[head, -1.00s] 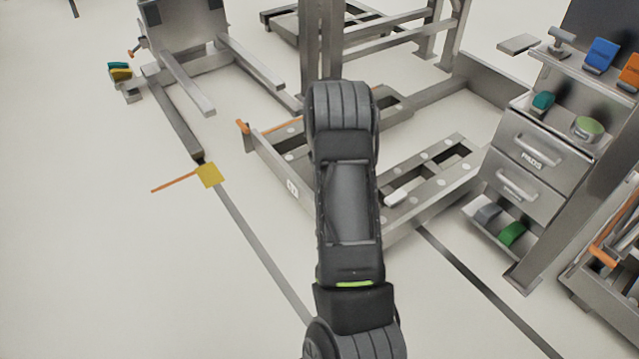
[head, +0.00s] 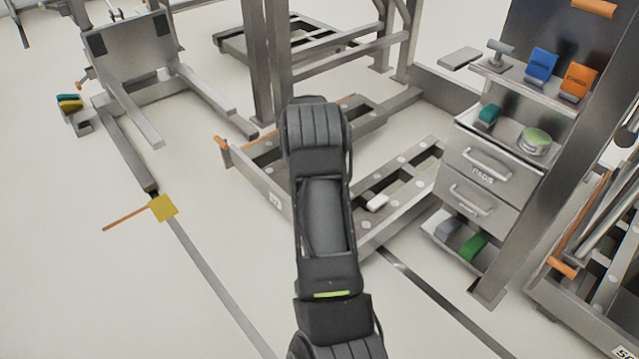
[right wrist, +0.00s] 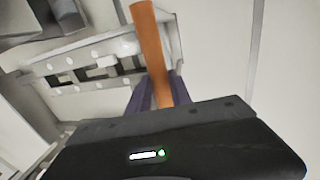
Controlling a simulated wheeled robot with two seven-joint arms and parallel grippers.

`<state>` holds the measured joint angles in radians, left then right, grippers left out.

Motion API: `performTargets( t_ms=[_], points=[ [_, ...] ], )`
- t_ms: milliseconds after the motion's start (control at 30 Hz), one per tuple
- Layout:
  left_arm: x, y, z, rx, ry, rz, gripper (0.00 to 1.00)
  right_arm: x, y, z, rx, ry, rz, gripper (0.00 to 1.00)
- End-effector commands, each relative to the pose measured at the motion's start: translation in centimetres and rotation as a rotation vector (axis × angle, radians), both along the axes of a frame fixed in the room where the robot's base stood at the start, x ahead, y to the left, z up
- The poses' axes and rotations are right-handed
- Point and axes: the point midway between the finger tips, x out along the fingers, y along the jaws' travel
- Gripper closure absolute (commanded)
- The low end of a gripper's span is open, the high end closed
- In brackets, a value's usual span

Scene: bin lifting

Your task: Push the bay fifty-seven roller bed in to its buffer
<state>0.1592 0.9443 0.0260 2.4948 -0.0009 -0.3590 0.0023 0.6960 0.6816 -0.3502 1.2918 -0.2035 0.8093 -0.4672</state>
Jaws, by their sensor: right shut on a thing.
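The roller bed (head: 262,188) is a low grey steel frame with pale rollers in the middle of the head view. Its small number plate (head: 275,201) is too blurred to read surely. An orange bar (head: 222,145) runs along its left side. My right arm crosses in front of the bed and hides part of it and the gripper there. In the right wrist view my right gripper (right wrist: 160,92) is shut on an orange bar (right wrist: 149,40), with the bed's rollers (right wrist: 70,88) beyond. My left gripper is not in view.
A grey stand (head: 130,48) is at back left. A drawer cabinet (head: 490,175) and another orange-handled frame (head: 570,310) are at right. The near left floor is clear.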

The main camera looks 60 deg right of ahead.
Motion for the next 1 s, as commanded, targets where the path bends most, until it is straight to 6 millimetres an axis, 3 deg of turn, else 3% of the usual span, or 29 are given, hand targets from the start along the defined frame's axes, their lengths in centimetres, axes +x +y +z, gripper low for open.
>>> performTargets(
  t_ms=[100, 133, 367, 733, 1000],
  points=[
    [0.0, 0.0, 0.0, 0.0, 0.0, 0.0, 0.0, -0.1, 0.1, -0.1, 0.003, 0.003, 0.001, 1.0],
    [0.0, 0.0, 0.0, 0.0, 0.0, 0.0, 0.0, 0.0, 0.1, -0.1, 0.003, 0.003, 0.001, 0.73],
    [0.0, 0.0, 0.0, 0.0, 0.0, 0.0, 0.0, 0.0, 0.1, -0.1, 0.002, 0.002, 0.002, 0.54],
    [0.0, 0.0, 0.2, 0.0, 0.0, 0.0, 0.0, 0.1, 0.1, 0.5, 0.0, 0.0, 0.002, 0.53],
    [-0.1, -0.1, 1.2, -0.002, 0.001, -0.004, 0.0, 0.3, 0.8, 4.4, -0.001, 0.0, 0.003, 0.53]
  ],
)
